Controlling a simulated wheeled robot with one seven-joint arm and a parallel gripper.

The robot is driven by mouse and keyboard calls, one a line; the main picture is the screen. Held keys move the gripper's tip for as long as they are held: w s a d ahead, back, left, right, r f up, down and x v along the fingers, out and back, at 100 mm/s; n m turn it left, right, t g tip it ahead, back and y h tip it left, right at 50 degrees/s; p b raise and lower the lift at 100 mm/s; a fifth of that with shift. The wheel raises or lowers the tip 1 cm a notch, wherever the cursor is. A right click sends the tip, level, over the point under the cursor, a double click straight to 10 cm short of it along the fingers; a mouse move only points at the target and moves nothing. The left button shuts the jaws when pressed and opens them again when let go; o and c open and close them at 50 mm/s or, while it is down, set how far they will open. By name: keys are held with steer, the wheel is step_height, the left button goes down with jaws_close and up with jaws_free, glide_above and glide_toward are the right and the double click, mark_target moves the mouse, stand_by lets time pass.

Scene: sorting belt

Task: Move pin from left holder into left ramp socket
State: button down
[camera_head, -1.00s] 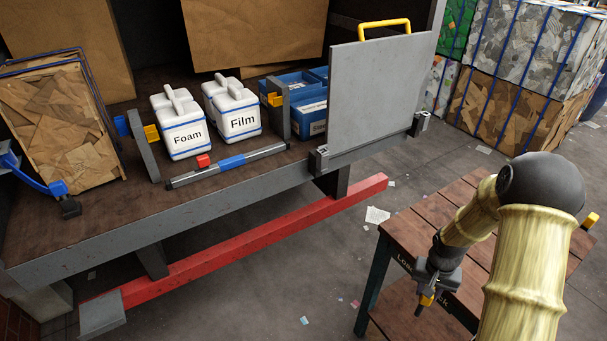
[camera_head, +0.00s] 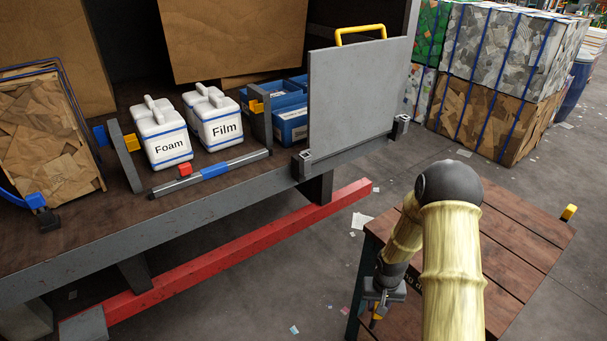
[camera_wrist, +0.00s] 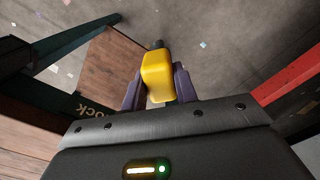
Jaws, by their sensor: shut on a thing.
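My gripper (camera_head: 377,312) is shut on the pin, which has a yellow block-shaped head (camera_wrist: 158,77) and a dark tip behind it in the wrist view. The pin also shows small and yellow below my gripper in the head view (camera_head: 377,315). My gripper is low, at the left end of the brown slatted bench, with floor beyond the pin in the wrist view. The grey ramp plate (camera_head: 357,100) stands upright at the dock edge, well apart from my gripper. The left ramp socket (camera_head: 303,165) is the grey bracket at its lower left corner. The left holder cannot be made out.
The slatted bench (camera_head: 525,235) has a second yellow piece (camera_head: 568,212) at its far right corner. A red bar (camera_head: 240,245) runs low along the dock's front. White Foam (camera_head: 165,132) and Film (camera_head: 215,118) containers stand on the deck. Open floor lies between dock and bench.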

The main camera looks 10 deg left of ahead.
steer(key=s+f, duration=0.4)
steer(key=f, duration=1.1)
steer(key=shift+a, duration=0.1)
